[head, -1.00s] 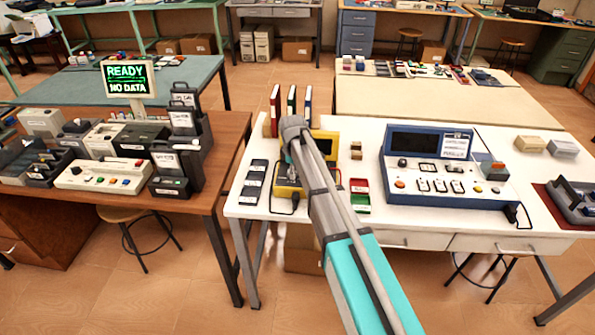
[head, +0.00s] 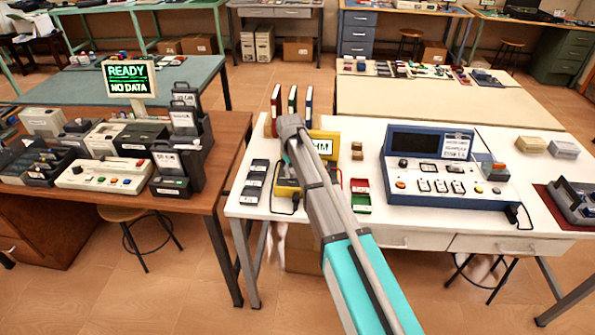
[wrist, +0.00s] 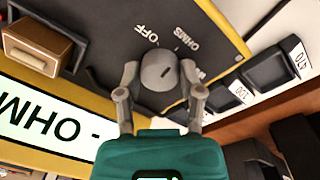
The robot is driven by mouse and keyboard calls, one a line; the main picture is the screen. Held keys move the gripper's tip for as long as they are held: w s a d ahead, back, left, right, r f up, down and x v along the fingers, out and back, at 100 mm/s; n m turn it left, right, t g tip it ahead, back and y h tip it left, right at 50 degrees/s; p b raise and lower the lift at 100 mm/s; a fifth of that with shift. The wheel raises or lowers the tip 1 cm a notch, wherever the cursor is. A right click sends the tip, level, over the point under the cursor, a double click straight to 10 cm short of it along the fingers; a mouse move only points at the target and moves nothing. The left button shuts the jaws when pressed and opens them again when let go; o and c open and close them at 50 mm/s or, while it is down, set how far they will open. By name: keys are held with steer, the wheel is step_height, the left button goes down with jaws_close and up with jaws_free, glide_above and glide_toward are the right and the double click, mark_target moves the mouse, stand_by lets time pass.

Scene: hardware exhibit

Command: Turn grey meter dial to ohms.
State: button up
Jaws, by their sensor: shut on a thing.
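The yellow meter (head: 288,188) stands on the white table, mostly behind my arm in the head view. In the wrist view its dark face (wrist: 100,40) carries the labels OFF and OHMS and one partly covered label. The grey dial (wrist: 158,72) sits on this face below those labels. My gripper (wrist: 160,78) is shut on the dial, one finger on each side. I cannot tell for sure which label the dial's pointer lines up with. The meter's display (wrist: 45,118) is lit and reads "- OHM", upside down in the wrist view.

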steer(key=shift+w+a+m, duration=0.15)
steer(key=shift+a+m, duration=0.05)
steer(key=shift+m, duration=0.5)
steer(key=o, duration=1.1)
steer(key=shift+o, duration=0.3)
steer(key=shift+d, duration=0.1)
steer(key=shift+r, duration=0.1)
